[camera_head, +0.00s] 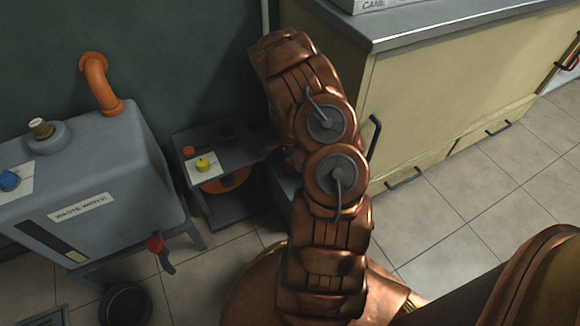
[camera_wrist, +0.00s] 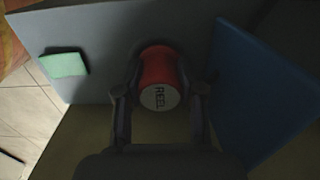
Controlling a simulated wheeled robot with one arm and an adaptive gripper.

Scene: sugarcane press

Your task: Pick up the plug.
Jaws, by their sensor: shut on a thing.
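In the wrist view, the plug (camera_wrist: 158,66) is a red cylinder with a pale round end face marked with dark letters that look like "REEL". It sits against a grey panel, with a dark rounded shadow or opening around its far end. I cannot tell whether it is still seated there. My gripper (camera_wrist: 161,92) has one finger on each side of the plug and is shut on it. In the head view, my copper arm hides the plug and most of my gripper.
A blue panel (camera_wrist: 255,90) stands close on the right. In the head view, a grey waste-water tank (camera_head: 110,180), a small dark stand (camera_head: 215,150) and a cream cabinet (camera_head: 430,100) flank my arm.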

